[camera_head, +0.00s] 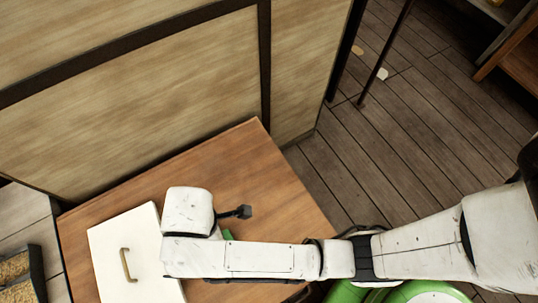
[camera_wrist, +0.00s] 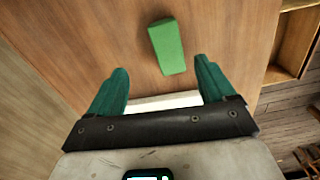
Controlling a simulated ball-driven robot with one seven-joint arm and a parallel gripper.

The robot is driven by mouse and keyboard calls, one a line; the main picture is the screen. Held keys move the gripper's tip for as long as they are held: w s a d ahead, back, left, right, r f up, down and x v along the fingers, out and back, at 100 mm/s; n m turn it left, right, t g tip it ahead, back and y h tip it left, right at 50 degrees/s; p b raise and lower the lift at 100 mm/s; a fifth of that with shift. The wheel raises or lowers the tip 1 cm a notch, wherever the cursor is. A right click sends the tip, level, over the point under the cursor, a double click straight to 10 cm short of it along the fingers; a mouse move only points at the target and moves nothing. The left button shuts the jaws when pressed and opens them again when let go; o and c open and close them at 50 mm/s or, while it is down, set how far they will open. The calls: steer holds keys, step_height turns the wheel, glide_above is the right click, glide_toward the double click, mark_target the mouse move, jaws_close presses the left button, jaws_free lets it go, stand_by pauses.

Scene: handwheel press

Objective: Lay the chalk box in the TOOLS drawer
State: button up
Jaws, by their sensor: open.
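A green block-shaped box (camera_wrist: 168,47), which I take to be the chalk box, lies on a brown wooden surface (camera_wrist: 100,35) in the wrist view. My gripper (camera_wrist: 160,80) has its two teal fingers spread wide with nothing held between them. The box is apart from both fingers, beyond the fingertips and slightly right of the middle between them. In the head view, a small bit of green (camera_head: 228,234) shows beside my arm; I cannot tell whether it is the box. No TOOLS label is readable in either view.
A white panel with a brass handle (camera_head: 126,264) lies on the wooden top (camera_head: 262,180) at lower left. A tall pale wooden panel with dark framing (camera_head: 140,95) stands behind. Plank floor is at right. An open wooden compartment (camera_wrist: 292,42) shows at right in the wrist view.

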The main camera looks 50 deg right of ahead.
steer(key=s+d+m, duration=0.3)
steer(key=d+m, duration=0.1)
steer(key=d, duration=0.4)
steer(key=s+d+m, duration=0.4)
steer(key=d, duration=0.4)
steer(key=s+d+r+m+t, duration=0.1)
steer(key=s+d+m, duration=0.3)
steer(key=d, duration=0.4)
steer(key=shift+m, duration=0.6)
steer(key=shift+d, duration=0.1)
